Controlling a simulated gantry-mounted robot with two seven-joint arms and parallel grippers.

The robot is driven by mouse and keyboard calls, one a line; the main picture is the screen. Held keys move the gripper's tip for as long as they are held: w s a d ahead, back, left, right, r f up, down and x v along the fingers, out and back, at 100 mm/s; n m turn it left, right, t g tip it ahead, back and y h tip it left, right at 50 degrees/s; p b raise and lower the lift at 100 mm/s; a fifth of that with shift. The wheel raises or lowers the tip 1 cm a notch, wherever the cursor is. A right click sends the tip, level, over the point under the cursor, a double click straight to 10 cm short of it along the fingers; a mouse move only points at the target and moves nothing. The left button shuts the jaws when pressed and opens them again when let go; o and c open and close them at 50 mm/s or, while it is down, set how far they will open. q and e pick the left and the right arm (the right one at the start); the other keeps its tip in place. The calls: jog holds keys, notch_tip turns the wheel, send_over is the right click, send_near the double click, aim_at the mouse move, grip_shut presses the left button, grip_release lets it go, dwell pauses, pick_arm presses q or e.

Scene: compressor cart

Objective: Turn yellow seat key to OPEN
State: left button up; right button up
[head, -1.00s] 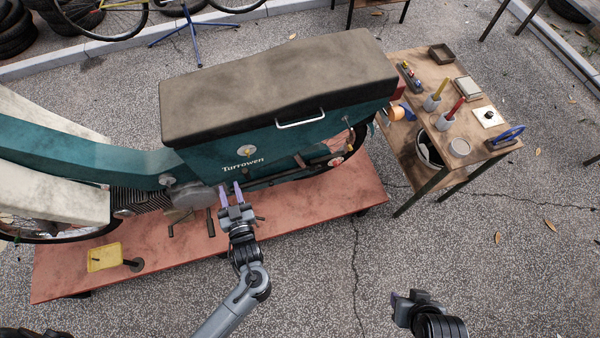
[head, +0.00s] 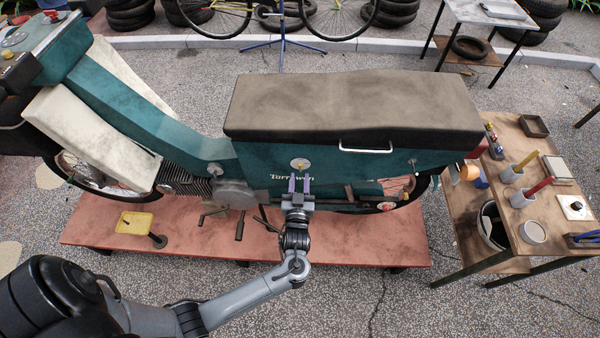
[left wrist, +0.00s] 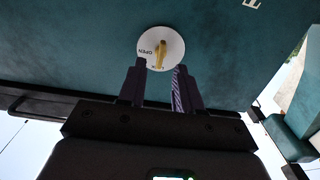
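The yellow seat key (left wrist: 161,52) stands on a round white dial (left wrist: 150,42) on the scooter's teal side panel. In the left wrist view the key lies nearly upright, and the word OPEN is at the dial's left; lettering near the bottom is too small to read. In the head view the dial (head: 299,164) sits under the seat, and the key's turn is too small to tell. My left gripper (head: 298,180) is open just in front of and below the dial. In the left wrist view its fingertips (left wrist: 160,68) are apart, with the key seen between and beyond them. My right gripper is out of view.
The dark seat (head: 350,105) with a white grab handle (head: 366,148) overhangs the panel. The scooter stands on a red platform (head: 340,250). A yellow pedal-like plate (head: 133,222) is at its left. A wooden table (head: 508,235) with cups and tools stands at the right.

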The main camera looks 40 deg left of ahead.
aim_at(300, 168)
pick_arm(q)
jog(key=shift+x, duration=1.6)
grip_shut()
